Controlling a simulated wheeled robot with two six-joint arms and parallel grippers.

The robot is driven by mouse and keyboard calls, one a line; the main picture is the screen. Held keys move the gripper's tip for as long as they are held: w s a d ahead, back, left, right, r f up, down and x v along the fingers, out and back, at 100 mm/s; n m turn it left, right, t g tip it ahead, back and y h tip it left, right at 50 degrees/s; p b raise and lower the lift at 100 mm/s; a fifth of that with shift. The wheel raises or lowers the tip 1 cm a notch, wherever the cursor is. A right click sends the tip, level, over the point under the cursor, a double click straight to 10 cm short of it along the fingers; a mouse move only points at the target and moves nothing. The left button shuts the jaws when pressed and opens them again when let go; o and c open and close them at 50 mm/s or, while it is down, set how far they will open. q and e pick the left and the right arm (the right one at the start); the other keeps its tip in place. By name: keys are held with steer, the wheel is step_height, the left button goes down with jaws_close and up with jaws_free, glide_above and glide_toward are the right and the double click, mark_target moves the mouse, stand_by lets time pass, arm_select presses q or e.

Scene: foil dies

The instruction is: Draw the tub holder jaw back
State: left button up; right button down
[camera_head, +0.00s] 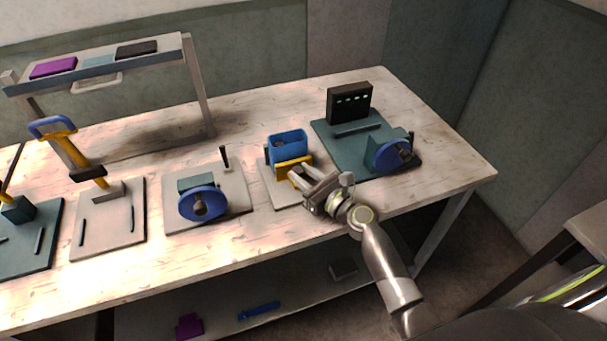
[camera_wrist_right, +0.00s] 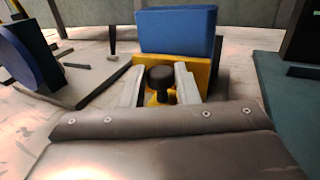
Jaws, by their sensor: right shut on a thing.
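The tub holder has a yellow jaw (camera_head: 293,165) in front of a blue tub (camera_head: 287,144), on a pale base plate (camera_head: 283,197). In the right wrist view the yellow jaw (camera_wrist_right: 198,73) stands against the front of the blue tub (camera_wrist_right: 178,30), with no clear gap visible. A black knob (camera_wrist_right: 161,77) sticks out in front of the jaw on a yellow part. My right gripper (camera_head: 299,177) reaches in from the front right. Its two fingers (camera_wrist_right: 161,88) are shut on the black knob, one on each side. My left gripper is not in view.
To the right, a teal plate (camera_head: 343,145) carries a black box (camera_head: 350,103) and another blue wheel (camera_head: 388,154). A yellow press (camera_head: 77,155) stands further left.

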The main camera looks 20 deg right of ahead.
steer(key=s, duration=0.3)
steer(key=shift+s+p, duration=0.2)
steer(key=shift+p, duration=0.2)
steer(key=shift+w+d+f, duration=0.1)
steer(key=shift+f, duration=0.1)
steer(key=c, duration=1.5)
jaws_free()
steer(key=o, duration=0.4)
steer(key=shift+s+r, duration=0.15)
steer(key=shift+s, duration=0.05)
